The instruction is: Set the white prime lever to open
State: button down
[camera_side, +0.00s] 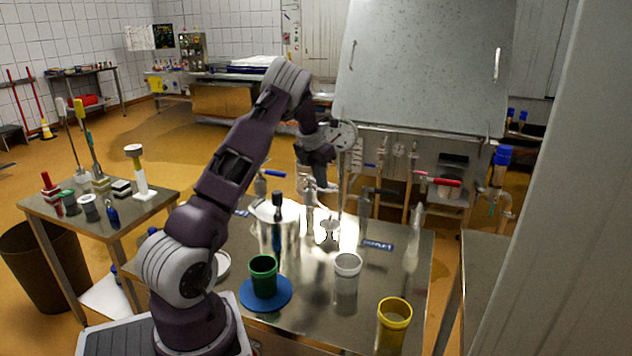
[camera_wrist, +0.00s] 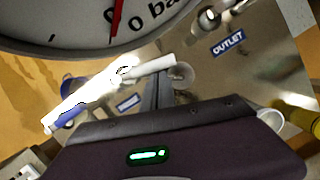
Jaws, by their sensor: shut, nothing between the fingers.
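The white prime lever (camera_wrist: 150,69) shows in the wrist view as a pale bar, slightly tilted, running left to right above the blue-and-white label (camera_wrist: 128,102). Its pivot end lies in strong glare. My gripper (camera_wrist: 158,78) is shut and empty, with its dark fingers pointing down close to the lever. I cannot tell whether they touch it. In the side view my gripper hangs over the fittings at the back of the steel table, and glare and the arm make the white lever hard to pick out there.
A round gauge (camera_side: 342,135) stands very close to my wrist and fills the top of the wrist view. A blue handle (camera_wrist: 70,117) lies left of the white lever. The OUTLET label (camera_wrist: 228,42) is at upper right. Green (camera_side: 263,277), white (camera_side: 347,284) and yellow (camera_side: 393,325) cups stand in front.

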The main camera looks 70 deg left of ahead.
jog(key=shift+w+a, duration=0.15)
jog(key=shift+w, duration=0.9)
jog(key=shift+r, duration=0.1)
